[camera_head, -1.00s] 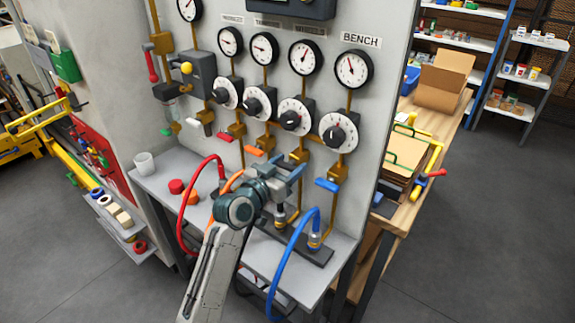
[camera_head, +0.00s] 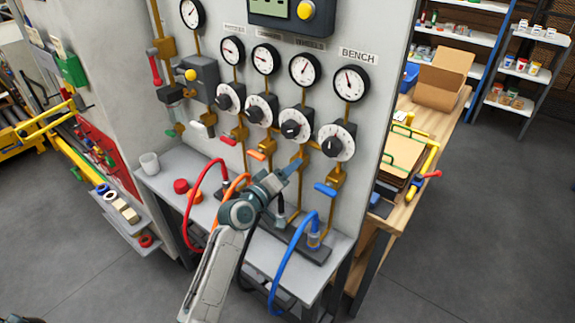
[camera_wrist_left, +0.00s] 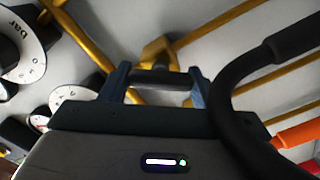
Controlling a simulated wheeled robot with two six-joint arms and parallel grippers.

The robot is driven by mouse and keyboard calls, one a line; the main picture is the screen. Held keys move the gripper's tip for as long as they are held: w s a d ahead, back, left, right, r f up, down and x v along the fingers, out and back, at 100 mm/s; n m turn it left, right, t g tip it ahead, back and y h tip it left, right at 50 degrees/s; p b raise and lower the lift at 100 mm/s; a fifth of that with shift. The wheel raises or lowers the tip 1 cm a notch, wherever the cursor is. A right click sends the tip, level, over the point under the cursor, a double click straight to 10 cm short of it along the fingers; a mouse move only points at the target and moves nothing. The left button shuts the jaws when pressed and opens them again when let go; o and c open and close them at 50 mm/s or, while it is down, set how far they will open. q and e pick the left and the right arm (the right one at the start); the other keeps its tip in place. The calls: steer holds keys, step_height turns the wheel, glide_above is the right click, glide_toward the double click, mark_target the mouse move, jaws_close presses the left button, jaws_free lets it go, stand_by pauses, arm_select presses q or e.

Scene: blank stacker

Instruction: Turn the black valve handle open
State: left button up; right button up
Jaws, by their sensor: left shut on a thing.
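My left gripper (camera_head: 290,174) is at the third bench valve, between the orange and blue handles. In the left wrist view, the black valve handle (camera_wrist_left: 160,78) lies between the two blue-grey fingers, and the gripper is shut on it. A brass valve body (camera_wrist_left: 158,50) shows just beyond it. In the head view the black handle is hidden by the gripper; the brass pipe (camera_head: 297,163) runs down to it. My right gripper is not in view.
The orange handle (camera_head: 257,155) and blue handle (camera_head: 325,189) flank the gripper. Round white dials (camera_head: 335,143) sit above. Red (camera_head: 191,220) and blue (camera_head: 290,262) hoses loop over the shelf below. A black hose (camera_wrist_left: 235,85) passes close to the right finger in the wrist view.

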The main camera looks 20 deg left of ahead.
arm_select(q)
steer(key=n+p, duration=0.2)
steer(key=n, duration=0.2)
steer(key=shift+f+n+p, duration=0.1)
steer(key=shift+n+p, duration=0.8)
steer(key=shift+n, duration=0.7)
steer(key=o, duration=1)
steer(key=shift+a, duration=0.1)
